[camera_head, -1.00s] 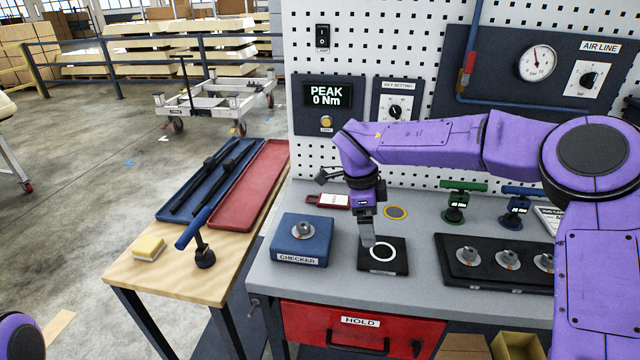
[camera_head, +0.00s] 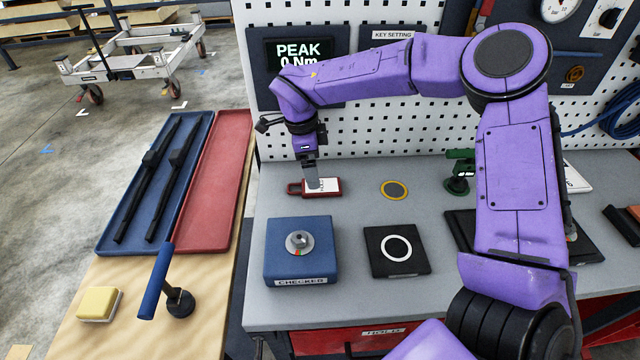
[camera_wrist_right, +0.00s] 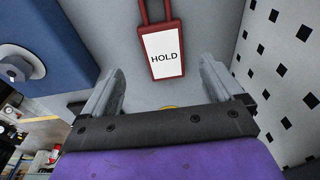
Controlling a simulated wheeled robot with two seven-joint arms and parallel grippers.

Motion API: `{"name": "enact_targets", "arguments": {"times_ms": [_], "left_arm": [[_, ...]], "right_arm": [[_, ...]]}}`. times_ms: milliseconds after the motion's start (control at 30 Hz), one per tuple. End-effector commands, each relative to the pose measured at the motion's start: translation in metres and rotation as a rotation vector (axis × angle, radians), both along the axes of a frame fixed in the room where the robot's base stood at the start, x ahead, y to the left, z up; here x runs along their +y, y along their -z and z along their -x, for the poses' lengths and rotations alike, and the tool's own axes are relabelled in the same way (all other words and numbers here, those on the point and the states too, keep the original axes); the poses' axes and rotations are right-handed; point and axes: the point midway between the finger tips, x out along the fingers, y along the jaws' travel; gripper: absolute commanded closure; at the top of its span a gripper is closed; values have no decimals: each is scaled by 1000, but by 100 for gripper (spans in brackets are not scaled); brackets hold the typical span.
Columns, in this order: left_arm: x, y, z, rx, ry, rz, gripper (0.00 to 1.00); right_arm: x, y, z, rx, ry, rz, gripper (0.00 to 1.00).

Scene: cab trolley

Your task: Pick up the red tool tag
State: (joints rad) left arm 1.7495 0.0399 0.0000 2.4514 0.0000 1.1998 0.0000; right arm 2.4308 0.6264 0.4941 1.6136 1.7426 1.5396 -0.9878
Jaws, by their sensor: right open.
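The red tool tag (camera_head: 298,188) lies flat on the grey bench near the pegboard, with a white label and a red loop at its left end. In the right wrist view the tag (camera_wrist_right: 182,52) shows its label "HOLD" just beyond the fingertips, roughly centred between the fingers. My right gripper (camera_head: 312,186) is above the tag in the head view and covers part of its label. In the wrist view the right gripper (camera_wrist_right: 158,82) is open, with nothing between its fingers. My left gripper is not in view.
The blue checker box (camera_head: 270,262) stands in front of the tag. A black pad with a white ring (camera_head: 415,262) and a yellow-rimmed disc (camera_head: 394,182) lie to the right. The pegboard (camera_head: 350,130) rises close behind. Bare bench surrounds the tag.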

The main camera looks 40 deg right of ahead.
Motion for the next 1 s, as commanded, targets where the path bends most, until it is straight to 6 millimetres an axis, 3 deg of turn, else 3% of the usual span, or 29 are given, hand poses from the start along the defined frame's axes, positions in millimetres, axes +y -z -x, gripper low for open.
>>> {"name": "enact_targets", "arguments": {"times_ms": [300,533,567,733,1000], "left_arm": [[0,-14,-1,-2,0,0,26],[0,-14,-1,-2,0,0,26],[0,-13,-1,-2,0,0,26],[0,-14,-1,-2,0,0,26],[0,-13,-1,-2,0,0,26]], "right_arm": [[-6,51,3,7,4,3,6],[-6,56,3,4,3,1,6],[-6,56,3,4,3,1,10],[-6,56,3,4,3,2,65],[-6,56,3,5,4,2,67]]}}
